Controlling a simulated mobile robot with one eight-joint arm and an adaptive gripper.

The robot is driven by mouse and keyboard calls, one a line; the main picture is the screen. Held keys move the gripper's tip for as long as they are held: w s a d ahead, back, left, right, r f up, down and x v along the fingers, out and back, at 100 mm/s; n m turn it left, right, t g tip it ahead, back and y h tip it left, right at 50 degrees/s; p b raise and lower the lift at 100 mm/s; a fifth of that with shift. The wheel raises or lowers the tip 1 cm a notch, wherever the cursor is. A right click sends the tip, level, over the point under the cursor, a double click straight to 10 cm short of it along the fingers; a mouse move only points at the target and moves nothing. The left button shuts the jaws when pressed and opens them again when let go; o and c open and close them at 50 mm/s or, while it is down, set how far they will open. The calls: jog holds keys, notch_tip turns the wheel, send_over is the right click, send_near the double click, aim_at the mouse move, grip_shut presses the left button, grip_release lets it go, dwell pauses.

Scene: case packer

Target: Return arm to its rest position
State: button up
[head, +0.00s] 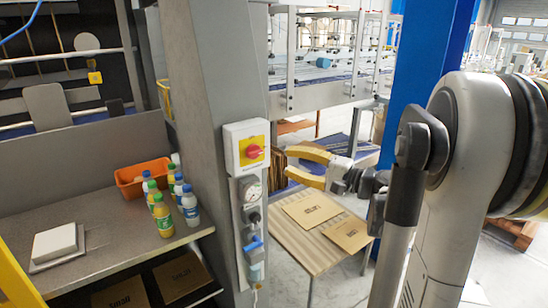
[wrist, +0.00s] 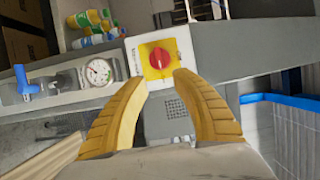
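My gripper (head: 289,165) has two yellow fingers, spread apart with nothing between them. In the head view it points left toward the grey column, just right of the yellow plate with the red rotary switch (head: 253,152). A visible gap separates the fingertips from the switch in that view. In the wrist view the open fingers (wrist: 161,79) frame the same red switch (wrist: 158,58) beyond their tips.
The grey column (head: 215,100) carries a gauge (head: 252,192) and a blue valve handle (head: 253,245). Bottles (head: 163,215) and an orange bin (head: 130,188) stand on the left shelf. Flat cartons (head: 313,208) lie on a table below my gripper. A blue post (head: 415,60) stands behind my arm.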

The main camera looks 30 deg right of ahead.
jog(key=v, duration=0.2)
jog(key=shift+s+d, duration=0.15)
jog(key=shift+s, duration=0.1)
dwell(0.3)
